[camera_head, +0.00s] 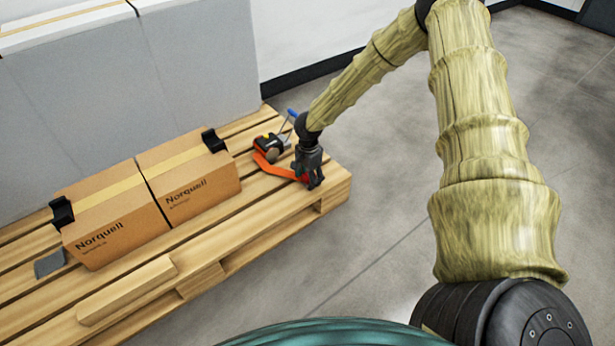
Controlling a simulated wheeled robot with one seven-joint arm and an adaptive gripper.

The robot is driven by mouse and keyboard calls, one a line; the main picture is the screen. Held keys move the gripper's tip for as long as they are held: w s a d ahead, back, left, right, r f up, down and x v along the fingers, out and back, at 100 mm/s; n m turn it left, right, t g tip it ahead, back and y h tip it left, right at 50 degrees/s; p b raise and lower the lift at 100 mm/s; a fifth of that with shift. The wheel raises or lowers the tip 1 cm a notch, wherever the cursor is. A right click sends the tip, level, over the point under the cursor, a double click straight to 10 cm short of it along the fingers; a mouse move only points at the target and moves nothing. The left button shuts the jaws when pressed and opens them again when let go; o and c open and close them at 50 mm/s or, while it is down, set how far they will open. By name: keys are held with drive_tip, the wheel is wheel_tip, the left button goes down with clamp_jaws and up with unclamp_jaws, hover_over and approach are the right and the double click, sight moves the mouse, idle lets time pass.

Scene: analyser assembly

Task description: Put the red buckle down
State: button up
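The red buckle (305,179) is a small red piece at my gripper's fingers, low over the pallet's right end. My gripper (311,183) points down and appears shut on it. The fingers hide most of the buckle, and I cannot tell whether it touches the boards. An orange strap (273,169) runs from beside the buckle left to an orange and black tool (267,143) on the pallet.
Two brown cartons (105,222) (188,187) stand on the wooden pallet (238,221), with black corner pieces (62,212) (214,140) at their ends. Large grey boxes (90,95) stand behind. A blue-ended item (292,113) is near my wrist. Floor right of the pallet is clear.

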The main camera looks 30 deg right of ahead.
drive_tip(key=shift+s+f, duration=0.15)
drive_tip(key=shift+s, duration=0.15)
drive_tip(key=shift+d+r, duration=0.1)
drive_tip(key=shift+r, duration=0.3)
wheel_tip(320, 180, up, 12)
drive_tip(key=p, duration=0.7)
drive_tip(key=s+a+f+n+t+h, duration=0.1)
drive_tip(key=s+a+f+n+h, duration=0.1)
drive_tip(key=s+a+f+n, duration=0.5)
drive_tip(key=s+a+f+n+t+h, duration=0.1)
drive_tip(key=s+a+f+n+h, duration=0.15)
drive_tip(key=s+f, duration=0.55)
drive_tip(key=s+a+n+g+y, duration=0.1)
drive_tip(key=s+a, duration=0.4)
drive_tip(key=s, duration=0.7)
drive_tip(key=s+a+n+g+y, duration=0.1)
drive_tip(key=s+a+n+y, duration=0.2)
drive_tip(key=s, duration=0.9)
drive_tip(key=a+n, duration=0.3)
drive_tip(key=shift+r, duration=0.35)
